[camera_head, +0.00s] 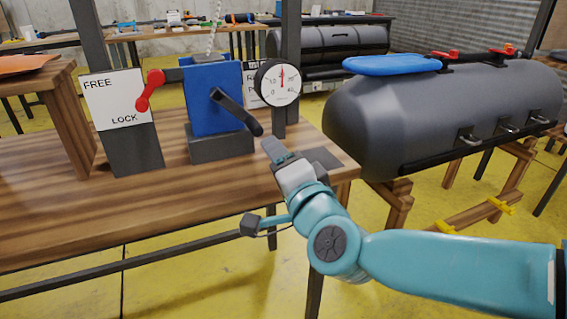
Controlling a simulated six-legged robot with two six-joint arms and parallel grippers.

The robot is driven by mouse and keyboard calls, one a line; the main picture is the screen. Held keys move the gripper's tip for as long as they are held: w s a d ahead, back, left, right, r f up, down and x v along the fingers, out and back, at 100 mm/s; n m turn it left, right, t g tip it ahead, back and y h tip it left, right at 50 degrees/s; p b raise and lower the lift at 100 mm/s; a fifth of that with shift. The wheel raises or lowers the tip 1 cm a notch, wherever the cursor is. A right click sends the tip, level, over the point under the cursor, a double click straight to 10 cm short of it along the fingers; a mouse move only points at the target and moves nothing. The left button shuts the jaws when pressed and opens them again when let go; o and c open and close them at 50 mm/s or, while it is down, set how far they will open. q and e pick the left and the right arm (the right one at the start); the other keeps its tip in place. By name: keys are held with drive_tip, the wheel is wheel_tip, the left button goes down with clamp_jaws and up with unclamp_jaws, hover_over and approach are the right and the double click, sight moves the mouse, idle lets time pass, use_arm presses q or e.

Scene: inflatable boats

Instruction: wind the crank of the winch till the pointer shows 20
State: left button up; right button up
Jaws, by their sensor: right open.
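The blue winch (210,92) stands on a dark base on the wooden table. Its black crank (236,112) slants down to the right across the winch's front. The round white gauge (281,82) is just right of the winch; its red pointer stands about upright, and the small numbers are hard to read. A rope rises from the winch top. My right gripper (272,152) is in front of the winch, just below and right of the crank's end, apart from it as far as I can tell. It is open with nothing seen in it. My left gripper is not in view.
A FREE/LOCK panel (118,100) with a red lever (150,90) stands left of the winch. A grey inflatable tube (440,115) on a wooden stand is at right. The table's (60,205) front left is bare.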

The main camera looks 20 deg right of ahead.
drive_tip(key=shift+s, duration=1.25)
